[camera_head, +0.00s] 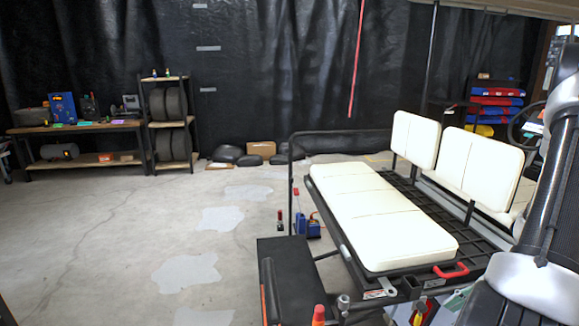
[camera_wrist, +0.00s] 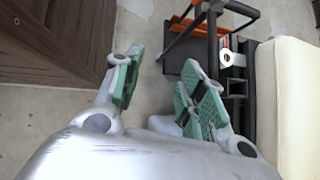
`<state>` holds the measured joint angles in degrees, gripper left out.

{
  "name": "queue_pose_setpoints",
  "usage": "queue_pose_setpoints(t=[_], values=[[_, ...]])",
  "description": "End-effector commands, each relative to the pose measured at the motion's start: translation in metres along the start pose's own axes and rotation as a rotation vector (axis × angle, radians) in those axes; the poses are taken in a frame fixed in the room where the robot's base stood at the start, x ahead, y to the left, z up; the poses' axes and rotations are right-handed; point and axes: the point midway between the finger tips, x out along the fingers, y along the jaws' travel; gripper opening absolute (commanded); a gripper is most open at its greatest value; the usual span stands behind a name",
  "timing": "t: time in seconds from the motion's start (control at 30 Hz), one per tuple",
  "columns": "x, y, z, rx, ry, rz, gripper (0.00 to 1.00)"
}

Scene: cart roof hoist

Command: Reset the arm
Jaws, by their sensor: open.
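My gripper (camera_wrist: 160,78) is open in the wrist view, its two green-padded fingers spread apart. Nothing is between the fingers; concrete floor shows behind them. My gripper cannot be made out clearly in the head view, where my dark and silver arm fills the right edge. The cart shows at the right of the head view, with a long cream seat cushion (camera_head: 375,213) on a black grid deck and cream backrests (camera_head: 415,138). A cream cushion (camera_wrist: 290,105) also shows at the right edge of the wrist view, to the right of my gripper and apart from it.
A black box (camera_head: 287,262) stands at the cart's near end. A dark slatted wooden surface (camera_wrist: 58,42) is at the wrist view's upper left. A workbench (camera_head: 75,128) and a tyre shelf (camera_head: 170,122) stand at the back left. The concrete floor at left is mostly clear.

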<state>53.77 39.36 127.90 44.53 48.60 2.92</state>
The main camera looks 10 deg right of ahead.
Motion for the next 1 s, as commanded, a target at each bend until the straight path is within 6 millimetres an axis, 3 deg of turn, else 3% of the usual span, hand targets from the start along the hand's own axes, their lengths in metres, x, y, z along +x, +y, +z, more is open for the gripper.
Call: queue_pose_setpoints(t=[0.3, 0.6, 0.8, 1.0], values=[[-0.086, 0.009, 0.099, -0.639, 0.166, 0.315, 0.41], [-0.148, 0.013, 0.179, -1.178, 0.414, 0.512, 0.41], [-0.173, 0.013, 0.232, -1.485, 0.590, 0.500, 0.41], [-0.180, 0.012, 0.278, -1.687, 0.675, 0.390, 0.41]])
